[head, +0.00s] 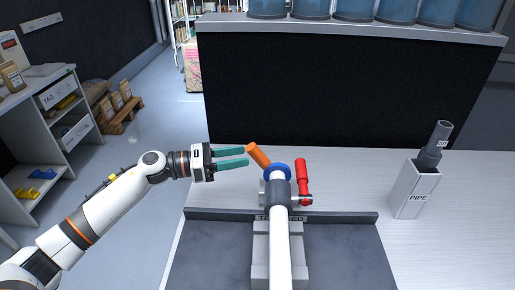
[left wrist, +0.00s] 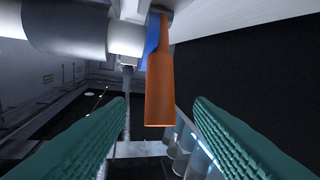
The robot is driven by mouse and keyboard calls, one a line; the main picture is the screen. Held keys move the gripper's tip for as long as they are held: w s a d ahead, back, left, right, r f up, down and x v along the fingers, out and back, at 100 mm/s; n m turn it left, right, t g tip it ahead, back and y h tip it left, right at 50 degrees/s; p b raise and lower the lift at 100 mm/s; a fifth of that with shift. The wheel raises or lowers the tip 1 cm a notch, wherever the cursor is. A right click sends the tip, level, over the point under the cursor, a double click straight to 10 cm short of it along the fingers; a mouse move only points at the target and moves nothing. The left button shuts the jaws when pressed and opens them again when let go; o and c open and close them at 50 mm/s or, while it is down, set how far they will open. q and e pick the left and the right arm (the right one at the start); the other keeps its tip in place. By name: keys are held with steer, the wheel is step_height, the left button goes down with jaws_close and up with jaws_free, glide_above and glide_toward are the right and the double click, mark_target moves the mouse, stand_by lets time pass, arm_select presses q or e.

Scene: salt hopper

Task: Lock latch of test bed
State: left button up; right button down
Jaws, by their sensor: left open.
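The test bed (head: 262,254) stands at the middle front of the head view, with a white pipe (head: 280,245) lying along it. A red-handled latch (head: 303,180) is on the right side of the pipe's far end, its handle pointing away from me. An orange lever (head: 258,155) rises to the upper left from a blue ring at the pipe end. My left gripper (head: 246,156) is open and empty, fingertips just left of the orange lever. In the left wrist view the orange lever (left wrist: 159,85) shows between the green fingers, apparently untouched. My right gripper is not in view.
A grey holder (head: 412,190) labelled PIPE, with a grey pipe in it, stands on the right of the white counter (head: 350,170). A dark panel (head: 345,90) rises behind, with blue containers on top. A shelf unit (head: 45,130) stands at the left.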

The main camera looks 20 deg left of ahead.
mark_target(257, 154)
arm_select(q)
steer(key=p+x, duration=0.1)
steer(key=x, duration=0.4)
steer(key=shift+w+d, duration=0.15)
steer(key=shift+d, duration=0.2)
jaws_close()
